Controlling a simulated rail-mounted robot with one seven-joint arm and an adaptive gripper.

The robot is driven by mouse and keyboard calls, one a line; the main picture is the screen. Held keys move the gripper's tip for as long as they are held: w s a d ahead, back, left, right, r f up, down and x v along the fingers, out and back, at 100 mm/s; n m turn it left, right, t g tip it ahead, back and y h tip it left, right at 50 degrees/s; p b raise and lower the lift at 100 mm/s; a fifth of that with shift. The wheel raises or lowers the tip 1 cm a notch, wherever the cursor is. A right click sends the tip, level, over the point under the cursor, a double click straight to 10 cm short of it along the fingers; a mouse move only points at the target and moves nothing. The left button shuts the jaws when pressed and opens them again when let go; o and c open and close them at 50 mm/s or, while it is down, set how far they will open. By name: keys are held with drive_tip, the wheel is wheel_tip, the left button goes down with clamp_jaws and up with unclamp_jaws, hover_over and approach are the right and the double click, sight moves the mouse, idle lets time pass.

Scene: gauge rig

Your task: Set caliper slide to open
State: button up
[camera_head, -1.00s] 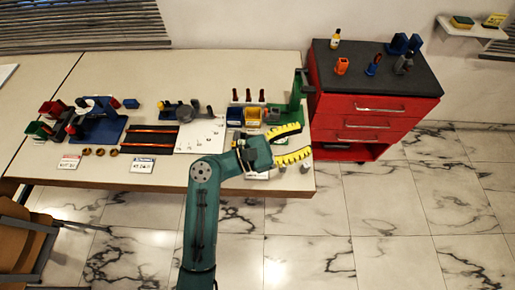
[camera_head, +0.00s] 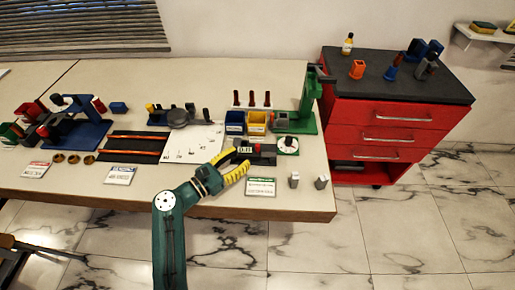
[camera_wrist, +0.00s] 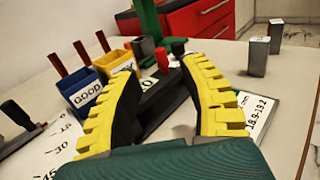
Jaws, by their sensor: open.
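The caliper (camera_head: 262,156) is a dark bar device with a small numeric display, lying near the table's front right. In the wrist view its dark bar (camera_wrist: 160,103) runs between my fingers, with a grey block and a red knob near the far end. My gripper (camera_head: 241,160) has yellow ribbed fingers and is open at the caliper's left end. In the wrist view my gripper (camera_wrist: 153,62) spans the bar, one finger on each side. I see nothing held. Contact cannot be told, and the fingers hide part of the caliper.
Blue and yellow bins (camera_head: 256,122) stand behind the caliper, with a green stand (camera_head: 306,105) at right. Two small grey blocks (camera_head: 294,181) and a label card (camera_head: 261,187) are at the front edge. A red drawer cabinet (camera_head: 390,115) stands to the right.

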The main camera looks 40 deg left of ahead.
sight(257, 145)
drive_tip(key=w, duration=0.2)
drive_tip(key=w+b, duration=0.1)
drive_tip(key=w, duration=0.2)
drive_tip(key=w+b, duration=0.1)
drive_tip(key=w, duration=0.1)
drive_tip(key=shift+w+d, duration=0.25)
drive_tip(key=shift+w, duration=0.05)
clamp_jaws()
